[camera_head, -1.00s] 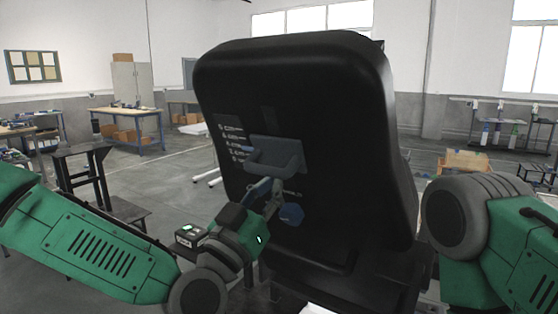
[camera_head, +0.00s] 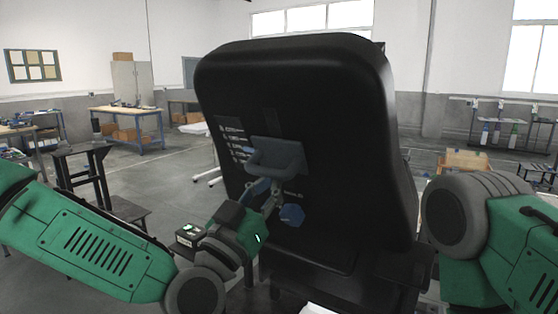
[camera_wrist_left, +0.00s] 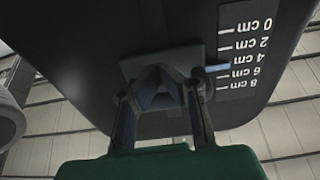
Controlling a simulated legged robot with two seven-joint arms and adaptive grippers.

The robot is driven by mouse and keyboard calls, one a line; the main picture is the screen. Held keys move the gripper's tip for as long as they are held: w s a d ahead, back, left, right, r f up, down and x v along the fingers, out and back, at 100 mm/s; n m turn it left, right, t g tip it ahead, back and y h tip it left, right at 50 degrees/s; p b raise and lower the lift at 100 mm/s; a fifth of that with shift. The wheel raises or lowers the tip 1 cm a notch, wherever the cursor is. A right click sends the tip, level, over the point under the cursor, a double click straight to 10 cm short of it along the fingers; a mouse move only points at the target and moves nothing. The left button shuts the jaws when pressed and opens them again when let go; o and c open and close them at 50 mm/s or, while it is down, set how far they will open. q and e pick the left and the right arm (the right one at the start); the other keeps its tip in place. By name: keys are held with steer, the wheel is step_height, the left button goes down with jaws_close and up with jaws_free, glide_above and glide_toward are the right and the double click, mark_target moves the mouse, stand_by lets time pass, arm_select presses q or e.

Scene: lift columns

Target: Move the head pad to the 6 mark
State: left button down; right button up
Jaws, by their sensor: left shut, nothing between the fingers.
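The head pad (camera_head: 330,90) is a large black padded back that fills the middle of the head view. A grey-blue bracket handle (camera_head: 277,155) sits on its rear face, with a white-marked centimetre scale (camera_head: 233,140) to its left. In the left wrist view the scale (camera_wrist_left: 246,60) appears upside down, and a blue pointer (camera_wrist_left: 217,68) lies between the 4 and 6 marks. My left gripper (camera_head: 268,190) is shut and empty, with its tips at the handle's underside. In the left wrist view its tips (camera_wrist_left: 158,78) are against or very near the handle; contact is unclear.
A blue knob (camera_head: 292,214) is on the pad's rear face, just right of my left fingers. My right arm (camera_head: 465,220) stands right of the pad, its gripper out of view. A dark stand (camera_head: 85,175) and a workbench (camera_head: 127,113) are farther off at left.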

arm_select(q)
steer(key=shift+s+a+r, duration=0.1)
steer(key=shift+a+r, duration=0.15)
steer(key=shift+s+a+r+p, duration=0.15)
steer(key=shift+r+p, duration=0.15)
steer(key=shift+r, duration=0.15)
steer(key=shift+s+a+r+p, duration=0.15)
steer(key=shift+r+p, duration=0.1)
steer(key=shift+r, duration=0.15)
stand_by(0.3)
steer(key=shift+d+f, duration=0.15)
steer(key=shift+w+d+f+b, duration=0.2)
steer(key=shift+w+f+b, duration=0.1)
steer(key=shift+f+b, duration=0.45)
steer(key=b+v, duration=0.3)
steer(key=v, duration=0.6)
steer(key=shift+b, duration=0.3)
stand_by(0.3)
stand_by(0.6)
